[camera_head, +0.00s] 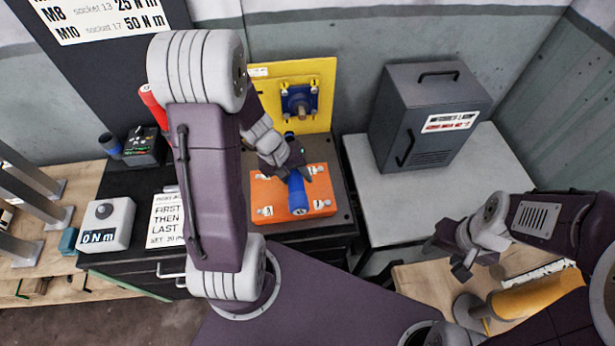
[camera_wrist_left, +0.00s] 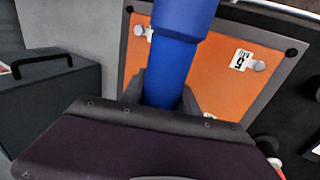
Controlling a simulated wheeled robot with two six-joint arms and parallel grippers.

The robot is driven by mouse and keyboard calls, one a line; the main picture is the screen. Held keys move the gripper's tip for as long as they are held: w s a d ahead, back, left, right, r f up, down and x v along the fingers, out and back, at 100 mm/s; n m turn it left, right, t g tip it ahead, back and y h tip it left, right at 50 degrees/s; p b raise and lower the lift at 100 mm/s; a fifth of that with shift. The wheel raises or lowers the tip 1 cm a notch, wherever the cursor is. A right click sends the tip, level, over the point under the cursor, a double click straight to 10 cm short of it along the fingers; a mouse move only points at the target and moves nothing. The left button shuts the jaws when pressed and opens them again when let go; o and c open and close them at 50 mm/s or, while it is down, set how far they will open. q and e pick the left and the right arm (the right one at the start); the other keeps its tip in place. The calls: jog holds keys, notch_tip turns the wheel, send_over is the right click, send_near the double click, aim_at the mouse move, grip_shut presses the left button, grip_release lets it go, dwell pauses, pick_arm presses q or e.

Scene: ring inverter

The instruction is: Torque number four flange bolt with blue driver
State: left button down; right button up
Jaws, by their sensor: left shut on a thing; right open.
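My left gripper (camera_head: 293,174) is shut on the blue driver (camera_head: 298,196) above the orange flange plate (camera_head: 282,212). In the left wrist view the blue driver (camera_wrist_left: 172,62) stands between the two fingers, over the orange plate (camera_wrist_left: 215,72). Numbered tags and bolt heads sit on the plate; one bolt (camera_wrist_left: 258,66) is beside a tag that appears to read 5. The driver's lower end and the bolt under it are hidden, so I cannot tell whether it touches number four. My right gripper (camera_head: 462,262) is open and empty at the right.
A red driver (camera_head: 154,106) stands at the left behind my arm. A grey box (camera_head: 428,112) stands on the light table at right. A yellow plate (camera_head: 318,88) with a blue fitting is behind the flange. A white torque readout (camera_head: 106,224) and instruction card (camera_head: 166,219) lie left.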

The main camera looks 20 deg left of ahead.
pick_arm(q)
jog(key=shift+r, duration=0.1)
dwell(0.3)
jog(key=shift+w+a, duration=0.4)
jog(key=shift+w, duration=0.25)
jog(key=shift+w+a+p, duration=0.5)
jog(key=shift+w+a, duration=0.1)
jog(key=shift+w, duration=0.35)
jog(key=shift+w+a+p, duration=0.5)
jog(key=shift+w+a, duration=0.05)
jog(key=shift+w, duration=0.4)
jog(key=shift+w+a, duration=0.15)
jog(key=shift+w, duration=0.05)
jog(key=shift+w+a+r+p, duration=0.15)
jog(key=shift+w+a+p, duration=0.35)
jog(key=shift+w, duration=0.5)
jog(key=shift+w+a, duration=0.1)
jog(key=shift+a, duration=0.1)
dwell(1.0)
